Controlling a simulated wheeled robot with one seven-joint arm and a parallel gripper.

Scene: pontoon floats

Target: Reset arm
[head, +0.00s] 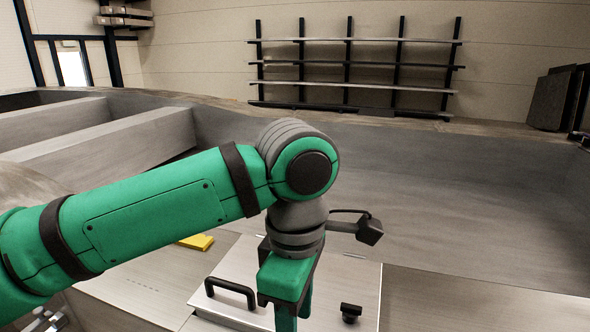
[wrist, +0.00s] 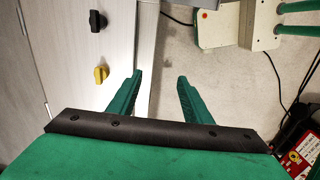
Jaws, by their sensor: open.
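My gripper (head: 296,310) points down on my green arm, above a light metal panel (head: 235,262) in the head view. Its lower end is cut off by the picture's bottom edge there. In the wrist view the two green fingers (wrist: 160,78) stand apart with nothing between them. Below the fingertips lie the edge of a grey panel and a pale floor. I cannot tell the gap to the surfaces below.
The panel carries a black handle (head: 232,290) and a black knob (head: 350,312). A yellow piece (head: 197,242) lies behind my arm. A tall grey wall (head: 450,210) runs behind. The wrist view shows a yellow knob (wrist: 101,74), a white box (wrist: 216,30) and a red box (wrist: 300,155).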

